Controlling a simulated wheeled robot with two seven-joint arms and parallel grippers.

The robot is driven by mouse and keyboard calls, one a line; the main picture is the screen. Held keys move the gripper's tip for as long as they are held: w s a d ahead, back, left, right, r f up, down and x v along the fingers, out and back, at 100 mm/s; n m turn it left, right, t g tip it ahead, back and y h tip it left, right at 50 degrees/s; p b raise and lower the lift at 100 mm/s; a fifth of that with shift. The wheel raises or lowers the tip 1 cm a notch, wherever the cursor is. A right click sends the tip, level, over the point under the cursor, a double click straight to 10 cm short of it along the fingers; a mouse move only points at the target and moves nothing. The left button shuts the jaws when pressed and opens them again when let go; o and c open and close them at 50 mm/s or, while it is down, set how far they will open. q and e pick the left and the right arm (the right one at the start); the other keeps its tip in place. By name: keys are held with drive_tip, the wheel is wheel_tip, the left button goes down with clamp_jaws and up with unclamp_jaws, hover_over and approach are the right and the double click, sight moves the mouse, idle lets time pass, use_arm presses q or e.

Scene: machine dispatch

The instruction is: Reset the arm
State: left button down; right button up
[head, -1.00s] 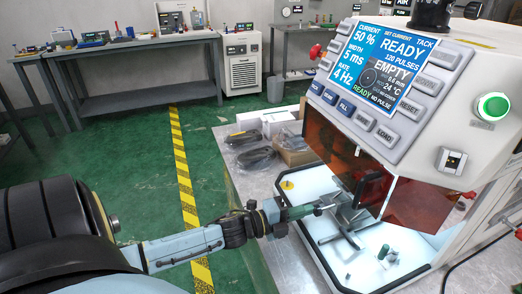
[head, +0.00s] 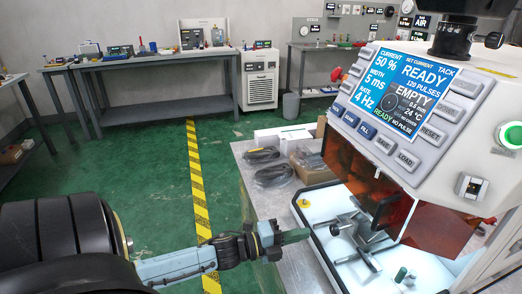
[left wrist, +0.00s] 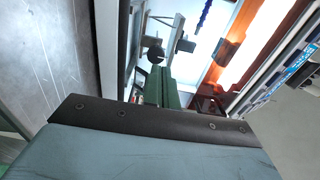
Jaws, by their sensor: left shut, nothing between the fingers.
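My left arm comes in from the left in the head view. Its gripper (head: 296,236) is shut with nothing in it, at the left front edge of the machine's lit work chamber. The left wrist view shows its green fingers (left wrist: 165,90) together, pointing toward the bright chamber. The machine (head: 400,110) has a screen (head: 397,88) reading READY and EMPTY. A metal fixture (head: 357,232) stands inside on the white chamber floor, beyond the fingertips and apart from them. A small green-topped part (head: 401,274) stands near the chamber's front. My right gripper is not in view.
Orange shield panels (head: 345,158) hang around the chamber. Bagged black cables (head: 272,174) and a cardboard box (head: 312,165) lie on the metal bench (head: 243,150) behind the gripper. Green floor with a yellow-black stripe (head: 197,190) is open to the left.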

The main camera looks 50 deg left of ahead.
use_arm(q)
drive_tip(key=v, duration=0.8)
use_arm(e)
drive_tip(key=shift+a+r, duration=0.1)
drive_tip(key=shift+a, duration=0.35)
use_arm(q)
drive_tip(key=shift+w, duration=0.1)
drive_tip(key=shift+f, duration=0.1)
